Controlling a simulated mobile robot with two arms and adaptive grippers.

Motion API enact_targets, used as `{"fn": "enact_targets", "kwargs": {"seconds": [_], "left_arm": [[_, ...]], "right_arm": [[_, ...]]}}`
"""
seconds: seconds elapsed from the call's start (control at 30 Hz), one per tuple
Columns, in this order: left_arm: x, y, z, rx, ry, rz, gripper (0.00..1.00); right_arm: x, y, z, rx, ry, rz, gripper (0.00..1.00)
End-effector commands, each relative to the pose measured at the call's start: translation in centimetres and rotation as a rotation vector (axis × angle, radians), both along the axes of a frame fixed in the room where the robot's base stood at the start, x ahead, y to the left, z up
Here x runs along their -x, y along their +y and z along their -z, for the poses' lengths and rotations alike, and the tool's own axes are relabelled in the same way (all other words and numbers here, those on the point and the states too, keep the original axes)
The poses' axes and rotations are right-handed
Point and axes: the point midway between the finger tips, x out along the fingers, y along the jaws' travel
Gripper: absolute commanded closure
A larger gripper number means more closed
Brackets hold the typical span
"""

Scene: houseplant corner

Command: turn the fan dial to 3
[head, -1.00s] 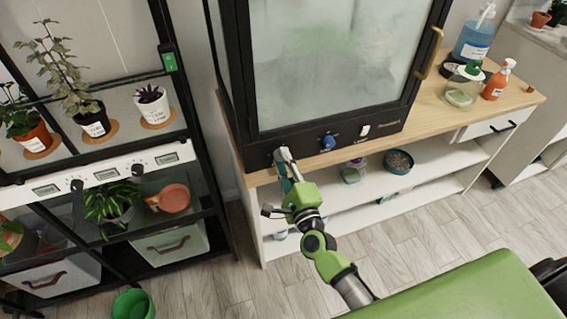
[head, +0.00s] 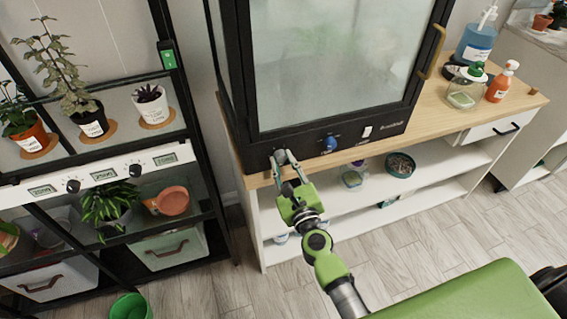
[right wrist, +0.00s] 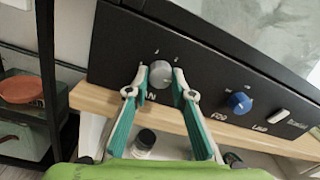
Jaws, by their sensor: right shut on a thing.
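The fan dial (right wrist: 161,73) is a round grey knob on the black lower panel of the glass cabinet. In the right wrist view the two teal fingers of my right gripper (right wrist: 161,78) sit on either side of it and are shut on it. Part of its label is hidden by a finger, and I cannot read its setting. In the head view my right gripper (head: 286,156) is at the left part of the panel, and the dial is largely hidden. My left gripper is not in view.
A blue fog knob (right wrist: 239,103) and a white lamp switch (right wrist: 278,117) are to the right of the dial. The cabinet (head: 330,60) stands on a wooden-topped bench (head: 432,112). A plant rack (head: 205,160) stands at left.

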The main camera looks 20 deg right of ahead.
Motion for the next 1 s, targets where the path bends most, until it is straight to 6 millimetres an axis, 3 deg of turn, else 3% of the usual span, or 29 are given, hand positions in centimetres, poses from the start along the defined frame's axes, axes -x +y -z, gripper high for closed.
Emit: {"fn": "enact_targets", "kwargs": {"seconds": [0.3, 0.87, 0.9, 0.93, 1.0], "left_arm": [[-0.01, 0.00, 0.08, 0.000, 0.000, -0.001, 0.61], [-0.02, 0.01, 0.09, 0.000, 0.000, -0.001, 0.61], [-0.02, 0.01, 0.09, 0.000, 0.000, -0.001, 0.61], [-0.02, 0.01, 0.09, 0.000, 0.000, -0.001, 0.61], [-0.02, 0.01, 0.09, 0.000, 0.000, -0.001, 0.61]], "right_arm": [[0.04, 0.08, 0.09, -0.125, 0.006, 0.000, 0.99], [0.04, 0.07, 0.10, -0.151, 0.007, 0.000, 0.99], [0.04, 0.07, 0.10, -0.151, 0.007, 0.000, 0.67], [0.04, 0.07, 0.10, -0.151, 0.007, 0.000, 0.60], [0.03, 0.07, 0.08, -0.150, 0.007, 0.000, 0.60]]}}
